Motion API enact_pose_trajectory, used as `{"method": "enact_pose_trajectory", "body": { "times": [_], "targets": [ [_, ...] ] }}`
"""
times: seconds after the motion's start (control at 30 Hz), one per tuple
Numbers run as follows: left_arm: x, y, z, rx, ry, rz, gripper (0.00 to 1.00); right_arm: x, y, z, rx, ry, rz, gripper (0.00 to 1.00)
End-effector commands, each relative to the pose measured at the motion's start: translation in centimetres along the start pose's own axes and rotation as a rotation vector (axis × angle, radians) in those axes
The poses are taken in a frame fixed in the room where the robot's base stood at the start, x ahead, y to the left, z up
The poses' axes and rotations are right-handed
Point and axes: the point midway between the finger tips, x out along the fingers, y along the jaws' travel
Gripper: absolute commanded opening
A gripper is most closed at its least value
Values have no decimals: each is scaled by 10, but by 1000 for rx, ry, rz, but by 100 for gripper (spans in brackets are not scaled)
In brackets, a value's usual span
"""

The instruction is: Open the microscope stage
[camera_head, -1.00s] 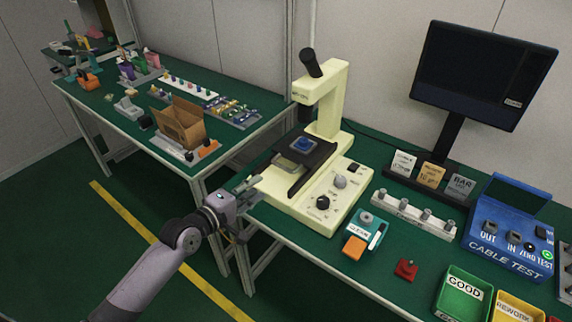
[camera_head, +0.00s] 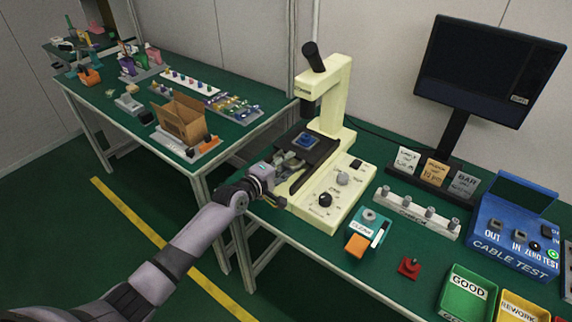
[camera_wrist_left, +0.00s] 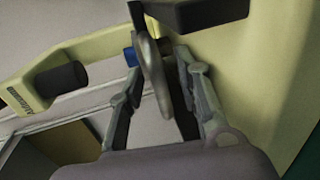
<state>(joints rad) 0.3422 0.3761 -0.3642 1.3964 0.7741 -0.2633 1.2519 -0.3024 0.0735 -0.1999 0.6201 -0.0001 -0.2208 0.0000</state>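The cream microscope (camera_head: 336,108) stands at the left end of the near green bench. Its dark stage (camera_head: 322,153) carries a small blue piece (camera_head: 305,141). My left gripper (camera_head: 284,177) is at the front left edge of the stage, partly covering it. In the left wrist view, the gripper's two fingers (camera_wrist_left: 160,65) are apart, on either side of a grey rounded part (camera_wrist_left: 152,72) by the stage. I cannot tell whether they touch it. The blue piece (camera_wrist_left: 130,56) shows just beyond. My right gripper is out of view.
A teal box with an orange part (camera_head: 357,243), a red piece (camera_head: 409,267) and a grey peg rack (camera_head: 417,215) lie right of the microscope. A monitor (camera_head: 487,72) and blue tester (camera_head: 515,237) stand further right. Another bench with an open cardboard box (camera_head: 181,122) is left.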

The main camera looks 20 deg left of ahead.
Motion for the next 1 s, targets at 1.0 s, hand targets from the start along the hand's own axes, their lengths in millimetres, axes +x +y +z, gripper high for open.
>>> {"method": "enact_pose_trajectory", "body": {
  "times": [1.0],
  "targets": [
    [0, 0, 0, 0, 0, 0, 0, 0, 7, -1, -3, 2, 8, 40]
  ]
}}
